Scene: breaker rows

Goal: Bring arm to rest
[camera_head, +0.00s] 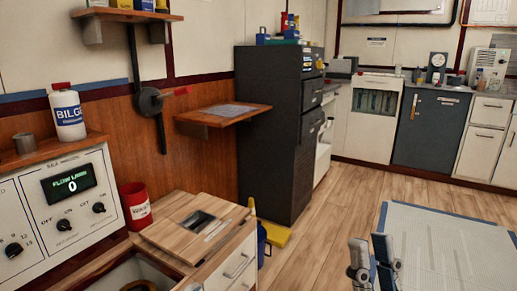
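My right gripper (374,262) shows at the bottom edge, right of the middle. Its two dark grey fingers stand up side by side with a narrow gap between them, and I see nothing held there. It is in front of the left edge of a pale blue-grey panel (440,240) with printed lines, at the lower right. Its base and the arm behind it are out of frame. A small grey piece shows at the bottom edge near the drawer unit; I cannot tell what it is. I cannot make out my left gripper.
A control panel (75,215) with knobs and a display stands at the left. A red can (136,205) is beside a wooden counter (170,235) with an opening. A dark cabinet (270,130) stands beyond. The wooden floor (335,205) in the middle is clear.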

